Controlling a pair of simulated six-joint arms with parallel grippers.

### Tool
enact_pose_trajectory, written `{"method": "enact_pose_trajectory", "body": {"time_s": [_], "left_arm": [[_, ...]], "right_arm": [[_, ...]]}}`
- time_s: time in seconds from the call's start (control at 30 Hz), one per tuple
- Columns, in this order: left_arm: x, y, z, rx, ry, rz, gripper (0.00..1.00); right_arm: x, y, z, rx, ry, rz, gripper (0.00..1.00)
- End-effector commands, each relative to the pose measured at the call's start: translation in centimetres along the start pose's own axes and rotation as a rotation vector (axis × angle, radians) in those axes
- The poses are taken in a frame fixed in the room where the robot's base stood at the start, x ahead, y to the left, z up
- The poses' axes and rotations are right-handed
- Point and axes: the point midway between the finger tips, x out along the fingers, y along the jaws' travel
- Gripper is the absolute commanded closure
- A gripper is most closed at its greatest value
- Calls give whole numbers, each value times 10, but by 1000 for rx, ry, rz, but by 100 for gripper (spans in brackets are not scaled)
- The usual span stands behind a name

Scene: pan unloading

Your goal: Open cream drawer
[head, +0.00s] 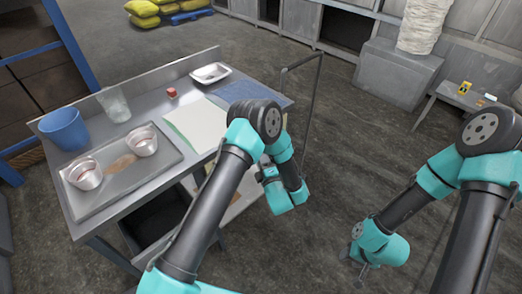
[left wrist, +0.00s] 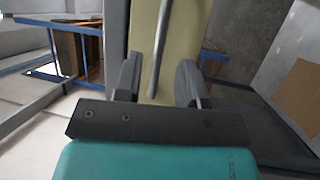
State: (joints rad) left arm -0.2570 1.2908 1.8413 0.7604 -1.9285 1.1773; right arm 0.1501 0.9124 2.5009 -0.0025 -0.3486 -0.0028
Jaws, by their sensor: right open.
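The cream drawer (head: 236,205) shows in part under the workbench in the head view, mostly hidden behind my left arm. In the left wrist view its cream front (left wrist: 172,15) fills the upper middle, with a grey bar handle (left wrist: 160,45) across it. My left gripper (left wrist: 158,82) is open, with one dark finger on each side of the handle. The fingers look apart from the bar. My left gripper (head: 263,174) is partly hidden by its own arm in the head view. My right gripper (head: 354,263) is open and empty, low over the floor, away from the bench.
On the workbench (head: 190,85) are a tray (head: 128,192) with two metal cups, a blue bucket (head: 64,128), a clear beaker (head: 114,104), a red item (head: 172,92) and a white dish (head: 211,73). A thin metal frame (head: 320,85) stands at the bench's right end.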

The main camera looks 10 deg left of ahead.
Motion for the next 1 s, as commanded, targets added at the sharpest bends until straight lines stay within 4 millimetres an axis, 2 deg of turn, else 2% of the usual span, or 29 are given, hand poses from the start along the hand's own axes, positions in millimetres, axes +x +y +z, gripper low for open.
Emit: {"method": "enact_pose_trajectory", "body": {"time_s": [0.1, 0.3, 0.47, 0.7, 0.77, 1.0], "left_arm": [[23, 0, -5, -1, 11, 1, 63], [50, -1, -11, 2, 18, -1, 63], [59, -1, -13, 3, 21, -1, 63], [59, -2, -13, 3, 20, -1, 63], [59, -2, -13, 3, 20, -1, 67], [59, -2, -13, 3, 20, -1, 90]], "right_arm": [[0, 0, 0, 0, 0, 0, 57], [0, 0, 0, 0, 0, 0, 57], [0, 0, 0, 0, 0, 0, 57], [0, 0, 0, 0, 0, 0, 57], [0, 0, 0, 0, 0, 0, 57], [0, 0, 0, 0, 0, 0, 57]]}}
